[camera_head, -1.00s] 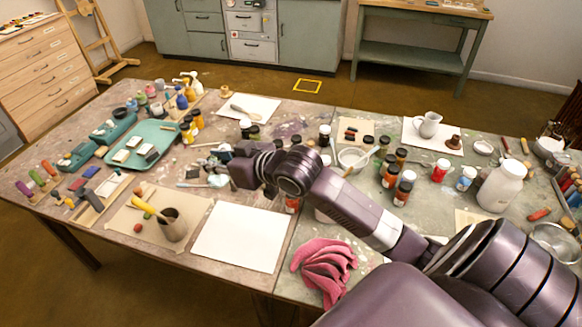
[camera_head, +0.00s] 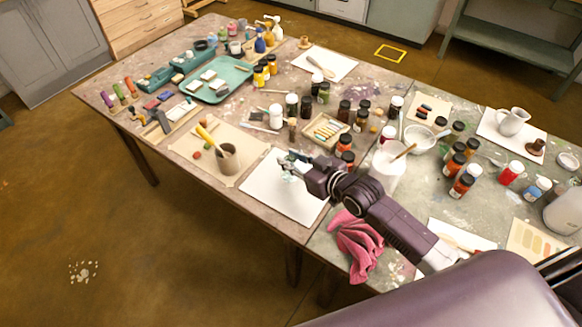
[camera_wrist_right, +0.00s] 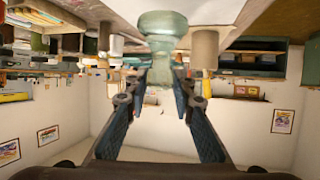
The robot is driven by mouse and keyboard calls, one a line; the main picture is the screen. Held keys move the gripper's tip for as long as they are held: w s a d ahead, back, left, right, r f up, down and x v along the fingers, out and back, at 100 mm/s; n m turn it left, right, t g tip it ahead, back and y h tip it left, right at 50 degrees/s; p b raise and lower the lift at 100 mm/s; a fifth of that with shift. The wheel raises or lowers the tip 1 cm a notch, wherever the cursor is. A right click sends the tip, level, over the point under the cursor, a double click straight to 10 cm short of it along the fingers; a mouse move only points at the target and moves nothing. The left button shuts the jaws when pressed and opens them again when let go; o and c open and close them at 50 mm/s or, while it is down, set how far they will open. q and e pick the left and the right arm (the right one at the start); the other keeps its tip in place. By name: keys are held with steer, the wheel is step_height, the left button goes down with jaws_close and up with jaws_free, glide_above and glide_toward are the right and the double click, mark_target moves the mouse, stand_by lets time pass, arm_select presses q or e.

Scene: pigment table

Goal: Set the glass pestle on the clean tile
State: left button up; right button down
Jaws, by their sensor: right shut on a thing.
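The clean white tile (camera_head: 275,198) lies flat at the front edge of the table, with nothing else standing on it. My right gripper (camera_head: 293,163) is over the tile's far right part in the head view. It is shut on the glass pestle (camera_head: 289,175), which looks small and pale there. In the right wrist view the pale green glass pestle (camera_wrist_right: 163,30) sits between the fingertips (camera_wrist_right: 162,78), its broad end away from the palm. I cannot tell whether the pestle touches the tile. My left gripper is not in view.
A cup with a yellow-handled tool (camera_head: 228,160) stands left of the tile. A tray of coloured sticks (camera_head: 327,130) and several dark-capped jars lie behind it. A white jar (camera_head: 386,168) and a pink cloth (camera_head: 358,243) are close to my right arm.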

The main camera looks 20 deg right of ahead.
step_height(320, 180, down, 3)
steer(key=shift+f, duration=0.1)
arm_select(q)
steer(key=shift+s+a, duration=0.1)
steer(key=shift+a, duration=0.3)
arm_select(e)
steer(key=shift+f, duration=0.3)
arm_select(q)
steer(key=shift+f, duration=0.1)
arm_select(e)
steer(key=shift+f, duration=0.1)
steer(key=c, duration=1.7)
jaws_free()
steer(key=shift+f, duration=0.15)
steer(key=shift+o, duration=0.2)
steer(key=shift+r, duration=0.3)
steer(key=shift+s+d, duration=0.2)
steer(key=shift+s, duration=0.2)
arm_select(q)
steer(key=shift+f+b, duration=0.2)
steer(key=shift+b, duration=0.15)
arm_select(e)
steer(key=v, duration=1.1)
